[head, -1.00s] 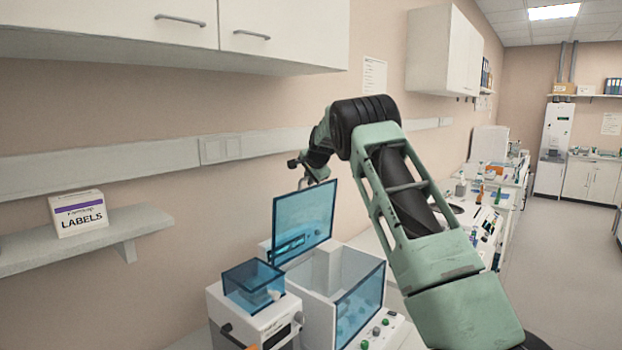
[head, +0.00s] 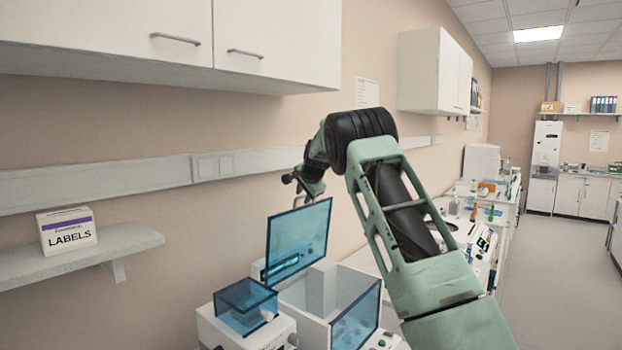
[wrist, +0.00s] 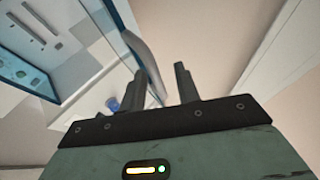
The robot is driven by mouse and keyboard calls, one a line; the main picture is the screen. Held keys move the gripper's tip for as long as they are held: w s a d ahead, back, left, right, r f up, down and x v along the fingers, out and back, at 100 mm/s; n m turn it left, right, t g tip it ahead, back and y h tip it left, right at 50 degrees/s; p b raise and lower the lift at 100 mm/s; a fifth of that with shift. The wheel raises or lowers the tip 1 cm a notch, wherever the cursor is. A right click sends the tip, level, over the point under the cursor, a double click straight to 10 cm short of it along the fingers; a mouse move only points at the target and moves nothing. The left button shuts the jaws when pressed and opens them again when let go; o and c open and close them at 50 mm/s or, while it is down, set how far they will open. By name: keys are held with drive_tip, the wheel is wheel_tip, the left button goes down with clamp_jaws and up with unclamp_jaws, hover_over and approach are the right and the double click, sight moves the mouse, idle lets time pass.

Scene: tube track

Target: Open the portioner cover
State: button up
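The blue see-through cover (head: 298,240) stands raised, nearly upright, at the back of a white open-topped box (head: 312,297), which I take to be the portioner. My gripper (head: 297,200) is at the cover's top edge, partly hidden behind my arm's wrist. In the wrist view my gripper (wrist: 161,74) has its two fingers apart, with nothing clearly held between them. A blue pane edge (wrist: 143,58), likely the cover's, runs close beside the left finger. I cannot tell whether they touch.
A smaller white device with a blue box top (head: 246,300) stands at the front left of the portioner. A wall shelf (head: 90,260) holds a LABELS box (head: 68,231). A cupboard (head: 170,40) hangs above. Benches with bottles lie at the right, beside open floor (head: 560,270).

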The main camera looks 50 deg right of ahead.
drive_tip(key=b+v, duration=0.6)
drive_tip(key=v, duration=1)
drive_tip(key=shift+w, duration=0.15)
drive_tip(key=shift+d, duration=0.1)
